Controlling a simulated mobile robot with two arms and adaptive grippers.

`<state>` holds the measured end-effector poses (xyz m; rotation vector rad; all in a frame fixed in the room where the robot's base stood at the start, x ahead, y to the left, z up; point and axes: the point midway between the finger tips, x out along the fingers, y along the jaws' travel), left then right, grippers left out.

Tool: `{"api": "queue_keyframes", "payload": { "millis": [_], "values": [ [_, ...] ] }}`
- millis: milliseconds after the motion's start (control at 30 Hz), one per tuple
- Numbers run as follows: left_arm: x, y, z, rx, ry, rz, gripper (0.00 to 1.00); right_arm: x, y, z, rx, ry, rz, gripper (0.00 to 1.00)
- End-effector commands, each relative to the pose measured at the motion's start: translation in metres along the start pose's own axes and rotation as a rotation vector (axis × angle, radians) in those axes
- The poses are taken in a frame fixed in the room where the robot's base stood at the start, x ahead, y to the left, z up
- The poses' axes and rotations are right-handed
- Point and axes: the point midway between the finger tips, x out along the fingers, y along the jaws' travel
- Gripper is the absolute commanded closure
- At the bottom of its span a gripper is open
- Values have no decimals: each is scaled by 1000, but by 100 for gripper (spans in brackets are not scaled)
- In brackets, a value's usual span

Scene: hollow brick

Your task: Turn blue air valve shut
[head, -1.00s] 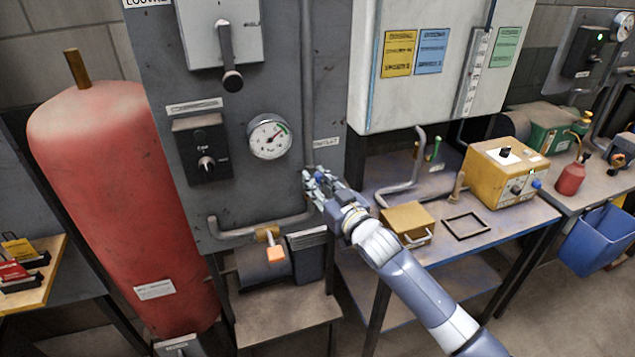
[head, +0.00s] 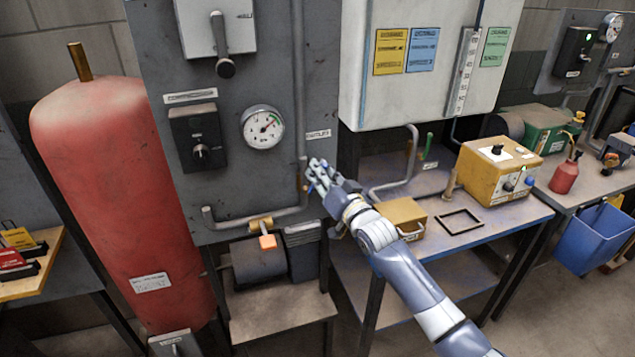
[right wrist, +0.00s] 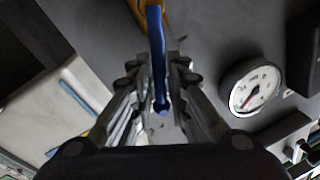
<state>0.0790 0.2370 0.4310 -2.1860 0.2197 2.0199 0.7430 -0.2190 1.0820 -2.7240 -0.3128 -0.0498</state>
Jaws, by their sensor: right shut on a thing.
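My right gripper (head: 316,174) is at the right edge of the grey panel, beside the vertical pipe (head: 301,110). In the right wrist view its fingers (right wrist: 160,108) are closed around the blue valve lever (right wrist: 157,60), which runs between them from the top of the picture. A yellow-brass fitting (right wrist: 138,10) shows at the lever's far end. In the head view the fingers hide most of the lever. My left gripper is out of view.
A pressure gauge (head: 262,127) and black switch box (head: 198,140) sit left on the panel. A white cabinet (head: 385,95) and workbench (head: 480,225) stand right.

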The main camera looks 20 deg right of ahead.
Motion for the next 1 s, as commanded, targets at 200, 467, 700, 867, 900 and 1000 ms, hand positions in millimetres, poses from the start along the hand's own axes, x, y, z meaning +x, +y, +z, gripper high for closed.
{"api": "queue_keyframes", "payload": {
  "millis": [200, 467, 700, 867, 900, 1000],
  "values": [
    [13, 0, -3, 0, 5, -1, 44, -3, 15, 5, 203, 40, 1, 100],
    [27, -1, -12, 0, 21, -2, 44, -6, 31, 12, 447, 87, 3, 100],
    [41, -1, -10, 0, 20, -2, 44, -9, 43, 21, 669, 131, 4, 100],
    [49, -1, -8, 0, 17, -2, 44, -10, 50, 27, 812, 159, 5, 100],
    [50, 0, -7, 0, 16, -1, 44, -10, 51, 29, 844, 165, 6, 100],
    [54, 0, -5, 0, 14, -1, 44, -11, 54, 33, 921, 180, 6, 100]
  ]
}}
